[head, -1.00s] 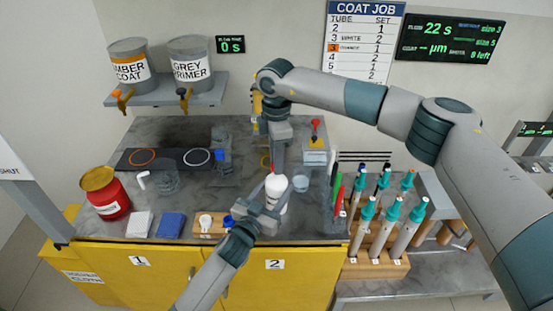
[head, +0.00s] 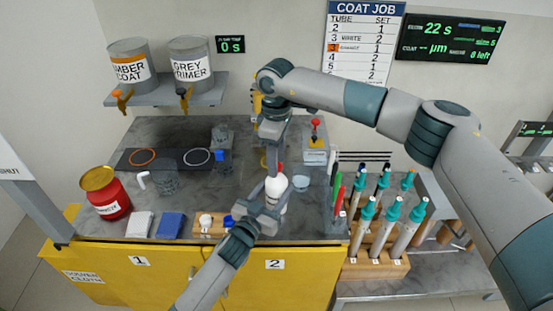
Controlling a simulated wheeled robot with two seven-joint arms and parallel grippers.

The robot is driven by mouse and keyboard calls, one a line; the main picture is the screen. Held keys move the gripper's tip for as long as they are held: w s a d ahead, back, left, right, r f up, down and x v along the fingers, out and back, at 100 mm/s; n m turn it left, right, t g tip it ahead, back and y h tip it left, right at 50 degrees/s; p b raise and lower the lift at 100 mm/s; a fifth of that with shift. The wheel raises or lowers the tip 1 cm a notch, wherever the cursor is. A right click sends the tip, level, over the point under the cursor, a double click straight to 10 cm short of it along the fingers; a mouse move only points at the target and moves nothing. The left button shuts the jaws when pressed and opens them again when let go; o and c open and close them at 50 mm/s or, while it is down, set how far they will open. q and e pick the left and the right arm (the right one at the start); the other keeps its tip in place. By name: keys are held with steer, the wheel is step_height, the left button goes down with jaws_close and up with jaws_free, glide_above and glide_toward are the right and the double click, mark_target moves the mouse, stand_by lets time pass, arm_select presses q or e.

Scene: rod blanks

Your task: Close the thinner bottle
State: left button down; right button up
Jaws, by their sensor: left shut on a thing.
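The white bottle (head: 277,187) stands upright near the front of the grey counter, above the cabinet door marked 2. My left gripper (head: 266,212) comes from the front and is shut on the bottle's lower part. My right gripper (head: 273,168) points down right over the bottle's top. A small red piece (head: 280,167) shows beside its fingers at the bottle's top; I cannot tell if it is held or is seated on the bottle. The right fingers are too small and overlapped to tell open from shut.
A red jar (head: 107,197), a white cloth (head: 139,225), a blue cloth (head: 171,225) and a wooden block (head: 208,224) line the front left. A clear cup (head: 300,183) stands right of the bottle. A rack of teal-topped tubes (head: 375,266) is at right.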

steer(key=shift+r, duration=0.1)
steer(key=shift+r, duration=2.15)
steer(key=shift+c, duration=0.3)
